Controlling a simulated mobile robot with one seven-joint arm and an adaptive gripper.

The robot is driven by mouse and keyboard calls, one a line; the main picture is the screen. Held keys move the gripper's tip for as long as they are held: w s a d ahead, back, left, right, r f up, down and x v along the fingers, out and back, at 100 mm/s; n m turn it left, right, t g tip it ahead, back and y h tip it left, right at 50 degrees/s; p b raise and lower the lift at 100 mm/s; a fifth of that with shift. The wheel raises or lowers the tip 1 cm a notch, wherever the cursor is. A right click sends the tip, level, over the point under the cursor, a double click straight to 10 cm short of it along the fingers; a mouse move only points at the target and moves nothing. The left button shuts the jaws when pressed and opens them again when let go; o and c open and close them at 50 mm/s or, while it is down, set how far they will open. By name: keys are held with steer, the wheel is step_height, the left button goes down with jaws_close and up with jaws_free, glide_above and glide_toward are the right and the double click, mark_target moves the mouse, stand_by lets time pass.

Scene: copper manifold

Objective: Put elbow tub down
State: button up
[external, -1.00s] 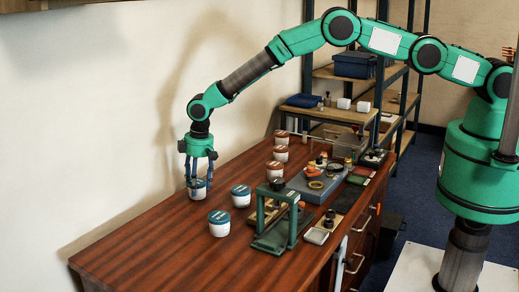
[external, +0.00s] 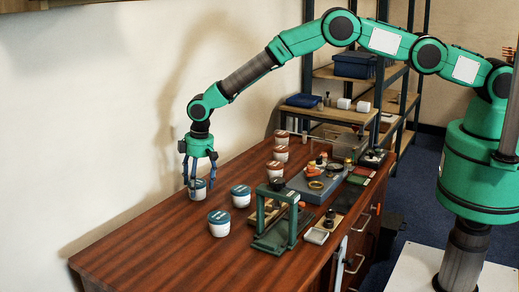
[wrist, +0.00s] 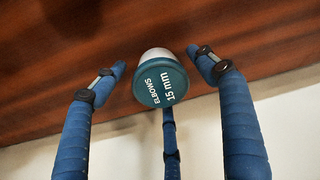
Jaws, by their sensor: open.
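The elbow tub (external: 198,192) is a white tub with a teal lid, standing on the wooden bench near the wall. In the wrist view the tub (wrist: 160,82) shows its lid lettered "ELBOWS 15 mm". My gripper (external: 197,181) points down over the tub, its blue fingers around it. In the wrist view the two side fingers stand apart from the tub with gaps, and the third finger lies close behind the lid; whether it touches cannot be told. The tub's underside is hidden.
Two more teal-lidded tubs, one near the middle (external: 241,197) and one in front (external: 219,224), stand to the right. A green frame (external: 276,222) and a grey tray (external: 309,191) hold the bench's right side. The front left bench is clear.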

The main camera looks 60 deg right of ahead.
mark_target(200, 182)
step_height(200, 182, up, 12)
steer(key=s+p, duration=0.1)
steer(key=shift+d, duration=0.3)
stand_by(0.3)
stand_by(0.9)
